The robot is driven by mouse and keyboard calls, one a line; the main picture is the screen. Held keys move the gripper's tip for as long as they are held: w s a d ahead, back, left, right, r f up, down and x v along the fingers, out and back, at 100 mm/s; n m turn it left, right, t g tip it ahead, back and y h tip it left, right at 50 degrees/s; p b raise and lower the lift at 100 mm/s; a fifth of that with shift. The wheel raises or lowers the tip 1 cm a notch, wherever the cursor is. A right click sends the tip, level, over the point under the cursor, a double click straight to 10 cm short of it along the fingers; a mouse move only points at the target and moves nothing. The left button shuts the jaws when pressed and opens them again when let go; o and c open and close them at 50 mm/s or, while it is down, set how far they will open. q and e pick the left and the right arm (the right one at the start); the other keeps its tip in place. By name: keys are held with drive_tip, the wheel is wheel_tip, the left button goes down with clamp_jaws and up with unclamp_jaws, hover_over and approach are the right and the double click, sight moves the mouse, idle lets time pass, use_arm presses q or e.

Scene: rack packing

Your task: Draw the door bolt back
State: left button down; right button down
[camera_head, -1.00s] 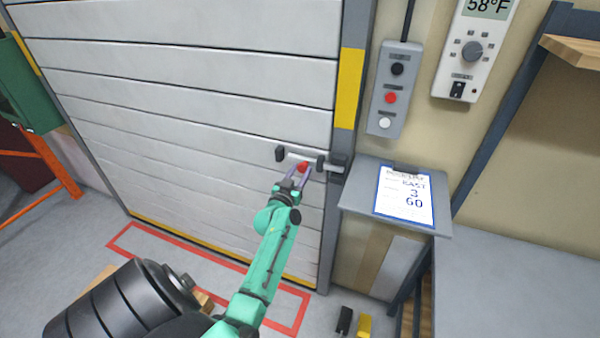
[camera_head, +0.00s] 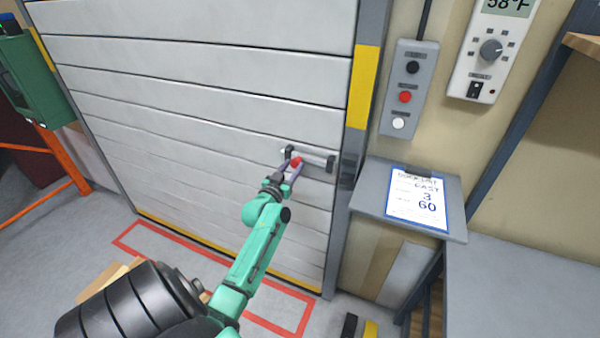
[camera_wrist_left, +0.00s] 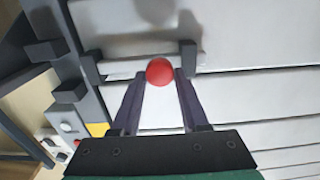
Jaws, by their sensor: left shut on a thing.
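The door bolt is a silver rod (camera_head: 314,158) carried in two dark brackets on the roller door, with a red knob (camera_head: 296,162). The knob is close to the left bracket (camera_head: 288,153). The rod's other end is at the right bracket (camera_head: 330,163), apart from the dark keeper (camera_head: 348,171) on the door frame. My left gripper (camera_head: 292,166) is shut on the red knob. In the left wrist view the two fingers flank the knob (camera_wrist_left: 159,71), and a gap shows between bracket (camera_wrist_left: 92,70) and keeper (camera_wrist_left: 70,92). My right gripper is not in view.
A button box (camera_head: 409,88) and a thermostat (camera_head: 487,50) hang on the wall to the right. A sloped shelf with a paper sheet (camera_head: 416,199) juts out beside the door frame. A grey bench (camera_head: 520,285) stands at lower right.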

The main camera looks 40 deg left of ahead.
use_arm(q)
drive_tip(key=shift+w+d, duration=0.1)
drive_tip(key=shift+d, duration=0.1)
drive_tip(key=shift+c, duration=2.2)
unclamp_jaws()
drive_tip(key=shift+d, duration=0.1)
drive_tip(key=shift+s+f, duration=0.1)
drive_tip(key=shift+s, duration=0.2)
drive_tip(key=b+v, duration=0.2)
drive_tip(key=v, duration=1.2)
drive_tip(key=shift+b, duration=0.35)
drive_tip(key=shift+d, duration=0.1)
